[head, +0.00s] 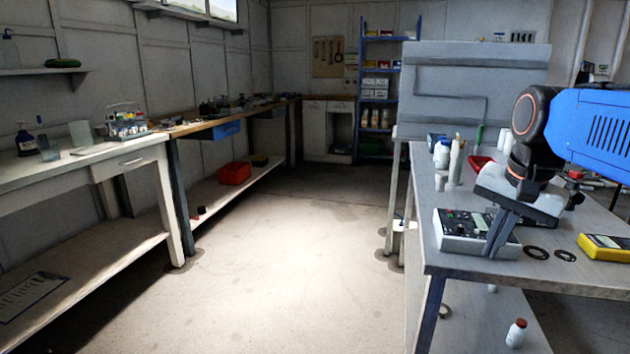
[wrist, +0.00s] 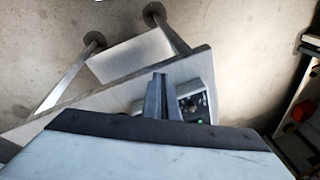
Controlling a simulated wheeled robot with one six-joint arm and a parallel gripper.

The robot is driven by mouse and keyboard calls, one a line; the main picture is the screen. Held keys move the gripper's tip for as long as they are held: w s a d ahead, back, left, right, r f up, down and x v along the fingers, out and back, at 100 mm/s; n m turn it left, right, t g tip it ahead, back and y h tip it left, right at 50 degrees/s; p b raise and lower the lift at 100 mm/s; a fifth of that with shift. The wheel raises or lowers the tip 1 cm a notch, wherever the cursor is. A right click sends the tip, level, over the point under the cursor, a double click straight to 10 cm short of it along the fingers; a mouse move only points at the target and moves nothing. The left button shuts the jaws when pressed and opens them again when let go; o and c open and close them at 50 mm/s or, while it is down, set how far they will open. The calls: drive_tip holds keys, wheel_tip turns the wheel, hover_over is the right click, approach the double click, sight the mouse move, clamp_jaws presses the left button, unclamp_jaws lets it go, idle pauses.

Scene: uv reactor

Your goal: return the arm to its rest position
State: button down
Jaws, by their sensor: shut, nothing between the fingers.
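My gripper (head: 490,252) hangs at the end of my blue and black arm at the right of the head view. Its fingers are together with nothing between them and point down. They overlap a grey control box with a dark panel (head: 462,224) on the right-hand table (head: 480,262); I cannot tell whether they touch it. In the wrist view my gripper (wrist: 160,78) shows beside the box (wrist: 196,104), its fingertips over the table's edge area. Part of the box is hidden behind the fingers.
Two black rings (head: 536,252), a yellow meter (head: 608,245) and white bottles (head: 442,154) share the table. A red-capped bottle (head: 516,333) stands on its lower shelf. A bench (head: 95,165) lines the left wall. The floor (head: 300,250) between is clear.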

drive_tip(key=s+a+f+n+t, duration=0.1)
drive_tip(key=s+a+f+n, duration=0.1)
drive_tip(key=s+f+n, duration=0.2)
drive_tip(key=s+a+f+n+t, duration=0.1)
drive_tip(key=s+a+f+n, duration=0.1)
drive_tip(key=s+f+n, duration=0.3)
drive_tip(key=s+f, duration=0.3)
drive_tip(key=f, duration=0.4)
drive_tip(key=shift+s+a+f, duration=0.2)
drive_tip(key=shift+a+f, duration=0.1)
drive_tip(key=shift+f, duration=0.1)
drive_tip(key=c, duration=2.4)
unclamp_jaws()
drive_tip(key=shift+c, duration=0.2)
